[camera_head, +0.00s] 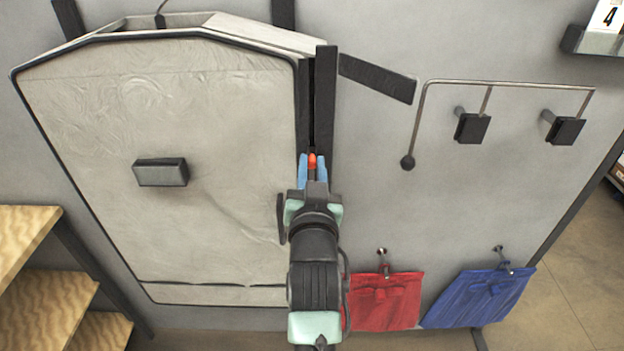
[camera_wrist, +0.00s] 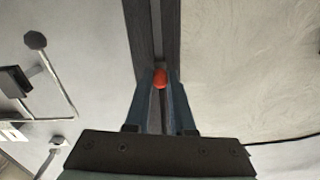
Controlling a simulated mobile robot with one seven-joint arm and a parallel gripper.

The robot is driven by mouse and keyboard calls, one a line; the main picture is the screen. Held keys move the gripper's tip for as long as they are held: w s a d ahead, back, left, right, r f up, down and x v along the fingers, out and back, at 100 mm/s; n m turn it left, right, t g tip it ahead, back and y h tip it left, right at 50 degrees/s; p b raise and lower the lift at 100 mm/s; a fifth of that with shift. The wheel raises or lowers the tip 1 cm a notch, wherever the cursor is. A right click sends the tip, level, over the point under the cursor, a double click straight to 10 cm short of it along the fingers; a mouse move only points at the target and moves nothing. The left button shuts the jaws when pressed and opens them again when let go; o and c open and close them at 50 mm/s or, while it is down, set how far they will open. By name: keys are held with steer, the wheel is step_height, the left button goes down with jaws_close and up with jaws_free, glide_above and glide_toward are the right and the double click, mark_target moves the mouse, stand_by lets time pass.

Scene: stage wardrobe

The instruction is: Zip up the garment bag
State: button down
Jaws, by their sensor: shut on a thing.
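The garment bag (camera_head: 225,130) is a large pale grey bag with dark edging, hanging against the wall at the left in the head view. Its pale front also shows at the right in the wrist view (camera_wrist: 250,60). A dark vertical zip track (camera_head: 325,100) runs along its right side, and in the wrist view the track (camera_wrist: 170,40) runs up the middle. My gripper (camera_head: 313,165) is shut on a small orange-red pull (camera_head: 312,161) on this track. The pull (camera_wrist: 160,78) sits between my blue fingers in the wrist view. My arm hides the lower track.
A dark flap (camera_head: 377,78) sticks out right of the track top. A metal rail with a ball end (camera_head: 408,162) and dark blocks is farther right. Red cloth (camera_head: 388,300) and blue cloth (camera_head: 480,298) hang below. Wooden steps (camera_head: 40,300) stand at the lower left.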

step_height(320, 180, up, 12)
steer(key=p, duration=0.6)
steer(key=shift+f, duration=0.15)
steer(key=c, duration=0.8)
jaws_free()
steer(key=shift+o, duration=0.2)
steer(key=shift+f, duration=0.1)
steer(key=s+b, duration=0.3)
steer(key=s, duration=1)
